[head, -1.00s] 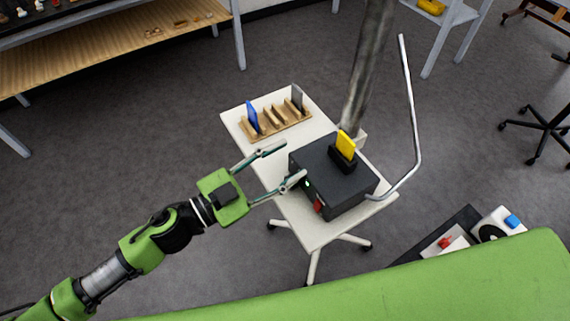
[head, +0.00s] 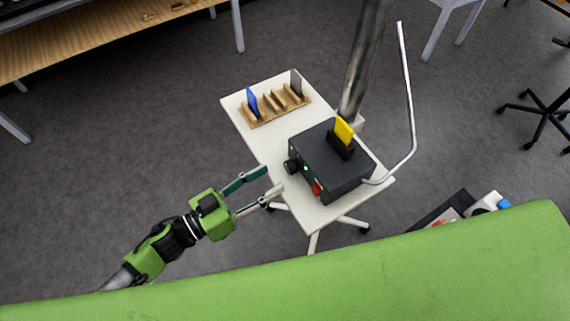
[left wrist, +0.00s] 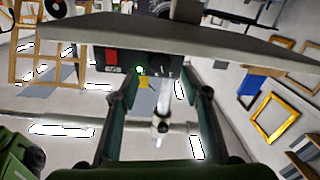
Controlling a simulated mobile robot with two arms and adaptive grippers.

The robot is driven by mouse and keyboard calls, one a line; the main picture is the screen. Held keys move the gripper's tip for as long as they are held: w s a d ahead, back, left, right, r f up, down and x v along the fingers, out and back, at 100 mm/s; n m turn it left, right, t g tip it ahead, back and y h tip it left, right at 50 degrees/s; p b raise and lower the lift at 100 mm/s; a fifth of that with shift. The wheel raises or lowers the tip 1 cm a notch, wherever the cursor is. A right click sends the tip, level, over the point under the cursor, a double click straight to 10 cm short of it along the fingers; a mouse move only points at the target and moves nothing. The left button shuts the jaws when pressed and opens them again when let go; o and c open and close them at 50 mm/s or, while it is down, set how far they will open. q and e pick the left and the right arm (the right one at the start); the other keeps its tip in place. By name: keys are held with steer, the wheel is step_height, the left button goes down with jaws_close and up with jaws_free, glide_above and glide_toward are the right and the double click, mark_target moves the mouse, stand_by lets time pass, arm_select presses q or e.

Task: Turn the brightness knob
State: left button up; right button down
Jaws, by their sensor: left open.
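A black box (head: 340,175) stands on a small white table. A dark round knob (head: 291,167) sticks out of its left-facing side, beside a small green light (head: 306,169) and a red switch (head: 316,188). A yellow card (head: 343,131) stands in a slot on top. My left gripper (head: 272,181) is open and empty, left of the box and a little apart from the knob. In the left wrist view, the red switch (left wrist: 112,58) and green light (left wrist: 140,69) show beyond the open fingers; the knob is dark and hard to make out there. My right gripper is not in view.
The white table (head: 282,146) also bears a wooden rack (head: 275,114) with a blue card (head: 252,102) and a grey card (head: 296,84). Floor left of the table is clear.

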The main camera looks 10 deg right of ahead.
mark_target(287, 169)
arm_select(q)
steer(key=p+x, duration=0.1)
steer(key=x, duration=0.5)
steer(key=shift+a, duration=0.1)
steer(key=c, duration=1.1)
